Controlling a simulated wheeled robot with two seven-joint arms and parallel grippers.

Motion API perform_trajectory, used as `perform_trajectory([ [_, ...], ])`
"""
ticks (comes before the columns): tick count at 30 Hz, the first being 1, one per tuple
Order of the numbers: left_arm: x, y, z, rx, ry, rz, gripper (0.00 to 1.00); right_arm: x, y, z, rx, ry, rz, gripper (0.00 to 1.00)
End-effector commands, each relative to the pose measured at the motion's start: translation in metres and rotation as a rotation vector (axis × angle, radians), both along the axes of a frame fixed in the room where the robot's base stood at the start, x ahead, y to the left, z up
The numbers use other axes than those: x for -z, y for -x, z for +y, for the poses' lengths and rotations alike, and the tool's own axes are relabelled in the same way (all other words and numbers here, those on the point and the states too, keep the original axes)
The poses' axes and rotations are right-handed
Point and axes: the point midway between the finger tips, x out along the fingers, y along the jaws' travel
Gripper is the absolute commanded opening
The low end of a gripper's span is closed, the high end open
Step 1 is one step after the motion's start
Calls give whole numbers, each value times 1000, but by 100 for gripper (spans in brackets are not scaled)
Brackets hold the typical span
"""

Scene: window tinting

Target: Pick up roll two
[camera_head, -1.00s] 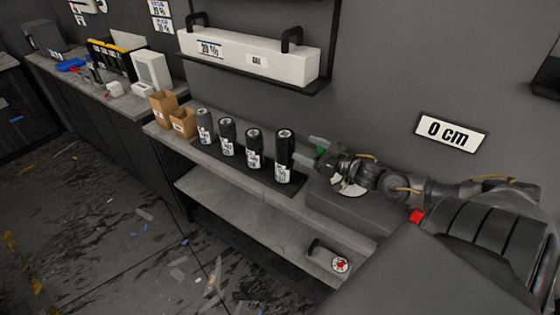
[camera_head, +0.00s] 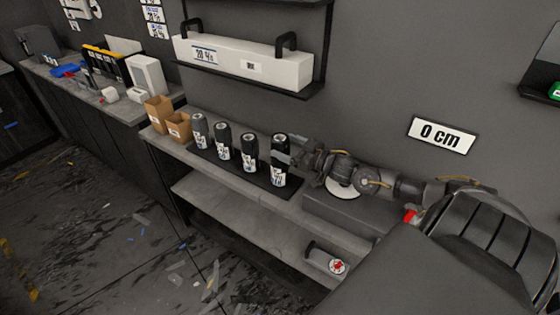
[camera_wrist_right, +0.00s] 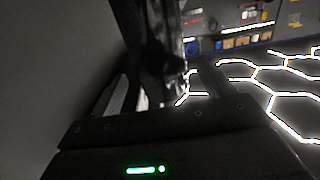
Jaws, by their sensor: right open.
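Several dark rolls with white labels stand upright in a row: the leftmost roll (camera_head: 199,131), a second from the left (camera_head: 222,140), a third (camera_head: 249,153) and the rightmost roll (camera_head: 279,165). The label numbers are too small to tell which is roll two. My right gripper (camera_head: 289,151) reaches in from the right at the upper part of the rightmost roll. In the right wrist view my right gripper (camera_wrist_right: 167,90) is open, with a dark upright roll (camera_wrist_right: 158,45) between or just beyond its fingers; contact cannot be told. My left gripper is not in view.
The rolls stand on a dark mat (camera_head: 240,178) on a grey bench (camera_head: 168,143). Two cardboard boxes (camera_head: 178,127) stand to their left. A long white box (camera_head: 243,64) sits on a wall shelf above. A small dark roll (camera_head: 325,258) lies on the lower shelf, which is otherwise largely clear.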

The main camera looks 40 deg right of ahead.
Motion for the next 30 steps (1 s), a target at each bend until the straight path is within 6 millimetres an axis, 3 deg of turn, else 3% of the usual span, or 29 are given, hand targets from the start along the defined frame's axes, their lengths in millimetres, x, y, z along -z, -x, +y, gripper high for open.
perform_trajectory([
  [4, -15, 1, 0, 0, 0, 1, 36, -8, -19, 8, 2, -2, -4, 81],
  [9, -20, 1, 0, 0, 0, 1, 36, -4, -37, 14, 1, -2, -3, 81],
  [20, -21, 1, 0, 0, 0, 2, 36, -2, -43, 16, 0, 0, -1, 79],
  [30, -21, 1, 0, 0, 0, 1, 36, -2, -43, 16, 0, 0, -1, 35],
])
